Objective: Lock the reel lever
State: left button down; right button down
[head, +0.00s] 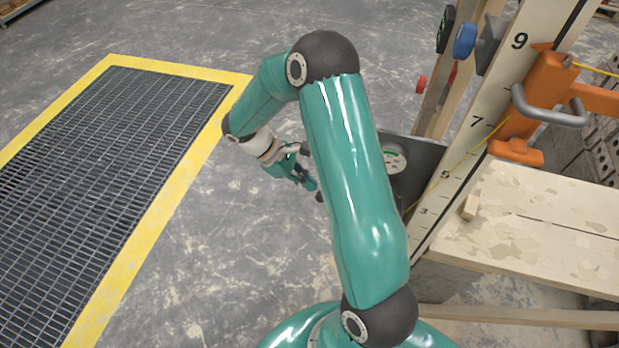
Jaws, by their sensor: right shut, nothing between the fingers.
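My right gripper (313,188) shows small and partly covered behind my teal arm, left of the upper arm link. It is shut and empty, over the bare floor and apart from the post. I cannot pick out the reel lever for certain. An orange clamp (527,98) with a grey bar handle (548,112) sits on the numbered post at the right. A blue disc (465,41) and a black disc (446,29) are at the upper right. My left gripper is not in view.
A pale post (499,88) with numbers stands at the right, with a yellow line beside it. A yellow-edged floor grate (100,170) lies at the left. The floor between is clear.

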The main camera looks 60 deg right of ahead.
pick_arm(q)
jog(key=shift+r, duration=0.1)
pick_arm(e)
jog(key=shift+w+r, duration=0.1)
jog(key=shift+r, duration=0.05)
